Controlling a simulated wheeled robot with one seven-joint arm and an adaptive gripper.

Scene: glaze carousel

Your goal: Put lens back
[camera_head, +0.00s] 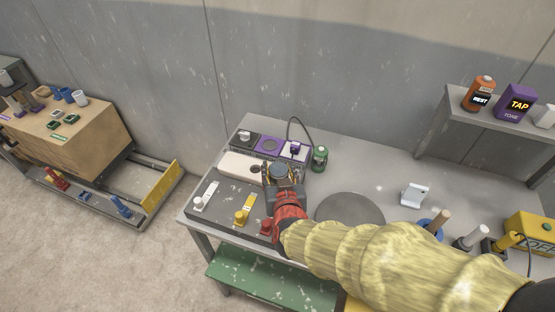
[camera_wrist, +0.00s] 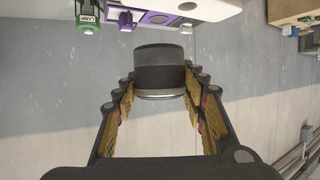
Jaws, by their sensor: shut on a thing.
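The lens, a dark short cylinder with a pale metal rim, is held in my gripper and shows in the wrist view (camera_wrist: 160,68). In the head view the lens (camera_head: 278,170) appears as a dark round top between the fingers. My gripper (camera_head: 280,177) is shut on the lens, above the right part of a cream block (camera_head: 236,165) with round dark holes. The wrist view shows both fingers (camera_wrist: 160,90) at the lens's sides. What lies directly under the lens is hidden by my gripper in the head view, so I cannot tell its height or contact.
Behind the cream block are a black module (camera_head: 244,138) and purple modules (camera_head: 268,144), with a cable. A green canister (camera_head: 320,158) stands to their right. A dark panel (camera_head: 222,215) with white, yellow and red levers lies in front. A grey disc (camera_head: 350,209) lies right of my gripper.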

